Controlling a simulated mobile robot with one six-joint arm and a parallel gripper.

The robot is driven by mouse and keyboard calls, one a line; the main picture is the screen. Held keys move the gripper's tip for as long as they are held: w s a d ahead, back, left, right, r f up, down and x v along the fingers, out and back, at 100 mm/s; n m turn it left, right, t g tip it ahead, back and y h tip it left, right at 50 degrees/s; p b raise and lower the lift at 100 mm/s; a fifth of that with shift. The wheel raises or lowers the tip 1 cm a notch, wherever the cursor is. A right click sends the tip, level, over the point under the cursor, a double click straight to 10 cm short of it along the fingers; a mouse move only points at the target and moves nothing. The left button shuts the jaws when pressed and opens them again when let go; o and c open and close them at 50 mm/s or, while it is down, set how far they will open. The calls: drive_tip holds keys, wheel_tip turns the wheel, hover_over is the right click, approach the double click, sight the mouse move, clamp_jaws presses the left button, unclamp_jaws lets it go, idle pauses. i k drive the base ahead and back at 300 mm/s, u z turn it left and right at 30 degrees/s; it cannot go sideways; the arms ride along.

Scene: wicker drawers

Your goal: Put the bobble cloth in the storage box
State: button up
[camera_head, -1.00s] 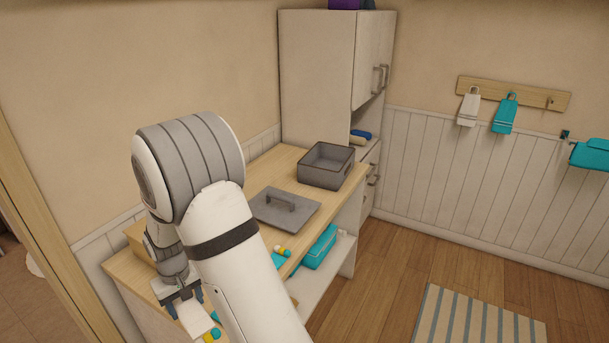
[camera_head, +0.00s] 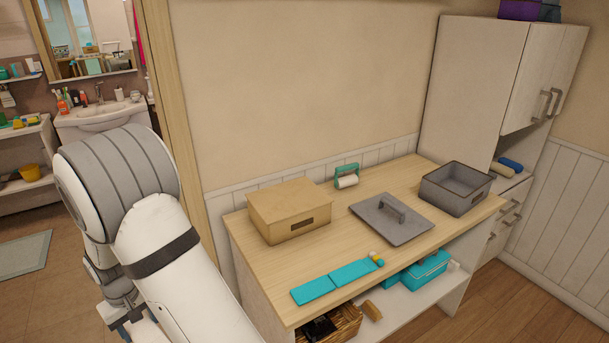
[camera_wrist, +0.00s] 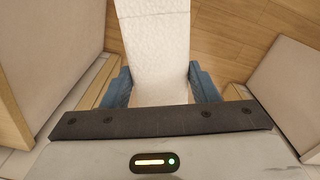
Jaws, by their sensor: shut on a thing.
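My gripper (camera_wrist: 158,84) is shut on a white, textured cloth-like strip (camera_wrist: 153,35) between its blue fingers. The strip extends past the top of the wrist view, so its far end is hidden. In the head view my gripper (camera_head: 134,326) is at the lower left, off the counter's left side and partly cut by the frame. A dark grey open box (camera_head: 455,187) stands at the counter's right back; it looks empty. Its likely lid, a grey panel with a handle (camera_head: 391,219), lies beside it.
Below are a wicker basket (camera_head: 330,328) and a teal case (camera_head: 424,271). A tall white cabinet (camera_head: 478,80) stands at the right. A door frame is at the left.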

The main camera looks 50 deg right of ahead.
sight(458, 193)
drive_tip(key=u, duration=1.25)
drive_tip(key=k, duration=2.9)
drive_tip(key=z, duration=0.55)
drive_tip(key=i, duration=0.15)
drive_tip(key=z, duration=2.05)
drive_tip(key=i, duration=0.9)
drive_tip(key=u, duration=0.05)
